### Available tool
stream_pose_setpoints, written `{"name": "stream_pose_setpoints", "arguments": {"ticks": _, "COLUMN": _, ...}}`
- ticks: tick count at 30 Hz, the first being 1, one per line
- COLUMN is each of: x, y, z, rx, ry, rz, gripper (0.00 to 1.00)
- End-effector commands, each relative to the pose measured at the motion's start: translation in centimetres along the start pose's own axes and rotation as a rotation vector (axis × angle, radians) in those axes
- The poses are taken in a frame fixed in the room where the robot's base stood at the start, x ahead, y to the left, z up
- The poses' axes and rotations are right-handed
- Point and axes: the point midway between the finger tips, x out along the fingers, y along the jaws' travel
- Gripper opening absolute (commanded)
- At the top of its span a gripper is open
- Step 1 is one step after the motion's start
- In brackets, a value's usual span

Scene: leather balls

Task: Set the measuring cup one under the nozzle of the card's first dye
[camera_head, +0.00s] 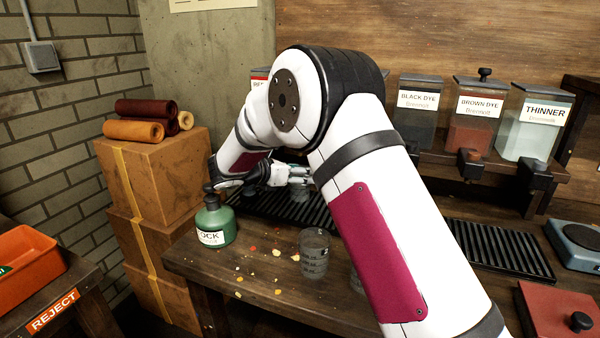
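My gripper (298,175) is at the end of my bent arm, over the black slatted drip grate at the back left of the bench. Its fingers are small and partly hidden by my arm. A clear, greyish cup-like shape (300,193) shows just below the fingers; whether they hold it I cannot tell. A clear measuring cup with marks (314,254) stands upright on the bench, nearer the front. Another clear cup (356,281) is mostly hidden behind my arm. Dispensers labelled black dye (416,127) and brown dye (475,133) stand on the shelf. No dye card is readable.
A thinner dispenser (532,143) stands at right; a dispenser with a red label (260,74) is mostly hidden. A green bottle (214,218) stands at the bench's left. Coloured scraps (277,253) lie around. A blue-grey scale (580,243) and red lidded box (558,312) are right.

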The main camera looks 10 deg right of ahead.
Motion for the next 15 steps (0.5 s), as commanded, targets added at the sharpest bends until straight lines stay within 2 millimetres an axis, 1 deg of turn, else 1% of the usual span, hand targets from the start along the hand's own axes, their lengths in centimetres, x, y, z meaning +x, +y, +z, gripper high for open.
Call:
{"name": "stream_pose_setpoints", "arguments": {"ticks": 5, "x": -0.04, "y": -0.02, "z": 0.1, "rx": 0.001, "ry": -0.001, "rz": 0.0, "gripper": 0.19}}
{"name": "stream_pose_setpoints", "arguments": {"ticks": 9, "x": 0.11, "y": -0.01, "z": -0.28, "rx": 0.001, "ry": -0.001, "rz": 0.0, "gripper": 0.19}}
{"name": "stream_pose_setpoints", "arguments": {"ticks": 10, "x": 0.09, "y": -0.03, "z": -0.22, "rx": 0.001, "ry": 0.0, "rz": 0.0, "gripper": 0.56}}
{"name": "stream_pose_setpoints", "arguments": {"ticks": 12, "x": 0.08, "y": -0.03, "z": -0.2, "rx": 0.001, "ry": 0.0, "rz": -0.001, "gripper": 0.69}}
{"name": "stream_pose_setpoints", "arguments": {"ticks": 15, "x": 0.07, "y": -0.04, "z": -0.18, "rx": 0.001, "ry": 0.0, "rz": -0.001, "gripper": 0.69}}
